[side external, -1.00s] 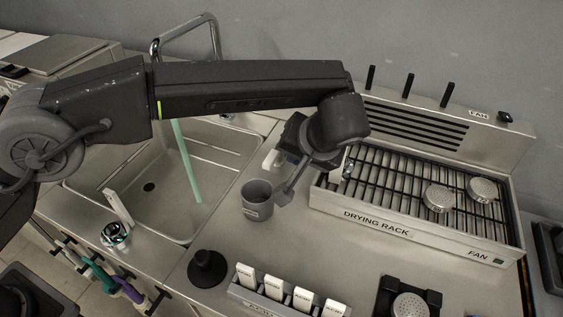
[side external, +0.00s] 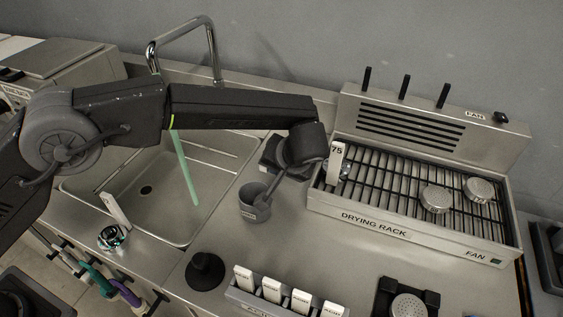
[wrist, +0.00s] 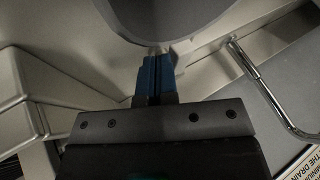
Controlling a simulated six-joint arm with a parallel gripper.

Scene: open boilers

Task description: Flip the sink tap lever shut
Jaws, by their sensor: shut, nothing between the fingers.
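The chrome sink tap (side external: 212,50) arches over the sink (side external: 150,205), and a turquoise stream (side external: 184,170) comes down into the basin. I cannot pick out its lever with certainty; my arm covers part of the tap's lower area. A white upright handle (side external: 117,209) on a round chrome base stands at the sink's front edge, far from my gripper. My gripper (wrist: 157,78) is shut and empty, with blue fingers together in the wrist view. In the side view the fingers are hidden, with my wrist above the counter right of the sink.
A grey cup (side external: 254,208) stands below my wrist. The drying rack (side external: 410,222) is close on the right, with a white "75" plate (side external: 335,158) at its left end. In the wrist view a chrome tube (wrist: 262,85) lies right of the fingers. Bare counter (side external: 330,250) lies in front.

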